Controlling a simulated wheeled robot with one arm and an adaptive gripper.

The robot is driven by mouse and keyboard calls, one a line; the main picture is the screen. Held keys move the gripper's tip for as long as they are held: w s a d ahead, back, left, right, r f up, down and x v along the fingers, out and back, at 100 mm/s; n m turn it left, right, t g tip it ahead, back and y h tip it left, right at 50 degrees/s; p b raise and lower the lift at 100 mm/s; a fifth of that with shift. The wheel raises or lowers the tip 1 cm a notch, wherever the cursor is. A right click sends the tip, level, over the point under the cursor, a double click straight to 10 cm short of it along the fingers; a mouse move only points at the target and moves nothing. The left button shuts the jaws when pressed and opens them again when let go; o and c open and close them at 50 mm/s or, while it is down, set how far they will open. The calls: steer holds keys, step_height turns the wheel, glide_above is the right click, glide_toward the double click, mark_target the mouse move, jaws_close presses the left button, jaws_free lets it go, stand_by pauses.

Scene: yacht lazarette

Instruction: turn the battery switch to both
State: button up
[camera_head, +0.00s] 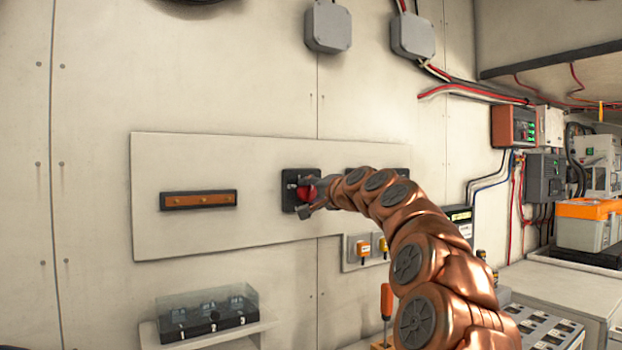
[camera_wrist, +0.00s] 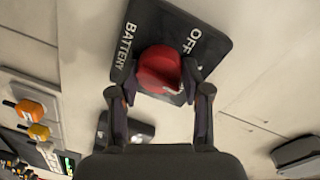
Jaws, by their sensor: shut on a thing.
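The battery switch is a black square plate (camera_head: 290,178) with a red round knob (camera_head: 307,192), mounted on a pale wall panel (camera_head: 255,155). In the wrist view the plate (camera_wrist: 198,22) carries the words "BATTERY" and "OFF", and the red knob (camera_wrist: 158,68) sits between my fingers. My gripper (camera_head: 312,192) reaches the knob from the right. It also shows in the wrist view (camera_wrist: 158,90), with its fingers shut on the knob's two sides. The knob's pointer and any "both" mark cannot be made out.
A brown bar in a black frame (camera_head: 198,200) is on the panel to the left. Another dark plate (camera_head: 400,182) is partly hidden behind my arm. Yellow-orange switches (camera_head: 363,247) sit below. A clear-covered box (camera_head: 207,315) rests on a shelf (camera_head: 260,324). An orange-handled tool (camera_head: 386,300) stands upright.

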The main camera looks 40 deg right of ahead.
steer(key=shift+r+m+p, duration=0.25)
steer(key=shift+m+p, duration=0.75)
steer(key=shift+p, duration=0.05)
steer(key=shift+f+m+p, duration=0.15)
steer(key=shift+m+p, duration=0.25)
steer(key=shift+p, duration=0.1)
steer(key=o, duration=1.2)
steer(key=shift+f, duration=0.1)
steer(key=shift+c, duration=0.2)
steer(key=shift+s, duration=0.1)
steer(key=s, duration=1.1)
steer(key=shift+s+a+r, duration=0.3)
steer(key=shift+s+r, duration=0.1)
steer(key=shift+r, duration=0.05)
